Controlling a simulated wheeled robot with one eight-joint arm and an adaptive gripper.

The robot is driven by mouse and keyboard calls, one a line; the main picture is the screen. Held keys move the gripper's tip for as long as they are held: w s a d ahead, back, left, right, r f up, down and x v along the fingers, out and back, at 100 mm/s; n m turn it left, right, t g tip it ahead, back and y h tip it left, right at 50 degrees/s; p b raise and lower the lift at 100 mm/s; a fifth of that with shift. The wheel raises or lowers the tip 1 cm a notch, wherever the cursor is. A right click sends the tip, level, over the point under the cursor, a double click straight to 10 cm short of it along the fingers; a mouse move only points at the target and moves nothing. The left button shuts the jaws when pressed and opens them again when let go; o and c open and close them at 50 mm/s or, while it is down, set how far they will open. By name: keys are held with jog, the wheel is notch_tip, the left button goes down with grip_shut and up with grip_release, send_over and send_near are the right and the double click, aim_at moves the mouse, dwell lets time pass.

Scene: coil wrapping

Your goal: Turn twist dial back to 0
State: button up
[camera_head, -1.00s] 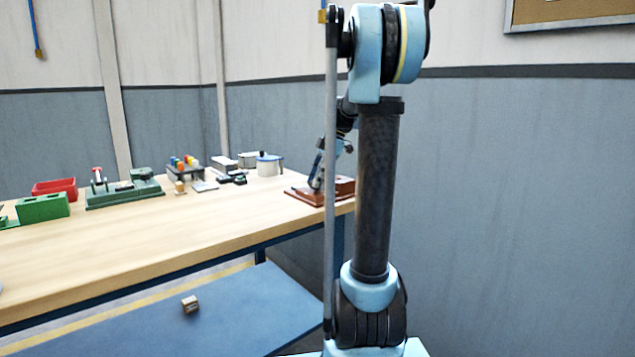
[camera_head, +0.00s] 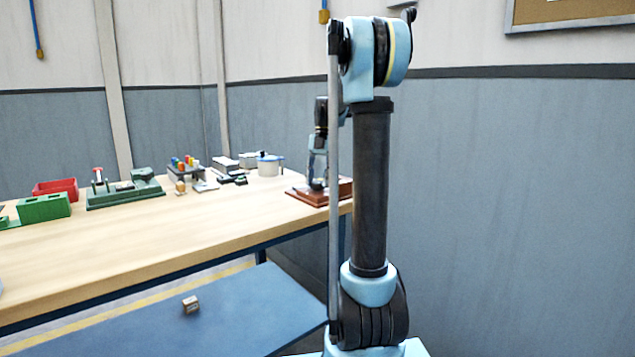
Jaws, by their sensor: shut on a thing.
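A reddish-brown base (camera_head: 306,195) stands at the right end of the wooden workbench, partly hidden behind my arm. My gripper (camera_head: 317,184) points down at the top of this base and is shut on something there. The thing between the fingers is too small and too covered to make out, so the dial and its setting cannot be read.
On the workbench (camera_head: 150,235) stand a red bin (camera_head: 55,188), a green block (camera_head: 44,207), a green fixture (camera_head: 125,195), a rack with coloured handles (camera_head: 185,170) and a pot (camera_head: 268,166).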

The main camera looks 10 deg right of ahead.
jog(key=shift+w+n+h, duration=0.1)
jog(key=shift+n+h, duration=0.3)
jog(key=shift+n, duration=0.7)
jog(key=o, duration=0.8)
jog(key=shift+c, duration=0.2)
jog(key=v, duration=1.1)
jog(key=shift+w+r, duration=0.3)
jog(key=shift+w, duration=0.05)
jog(key=shift+s, duration=0.1)
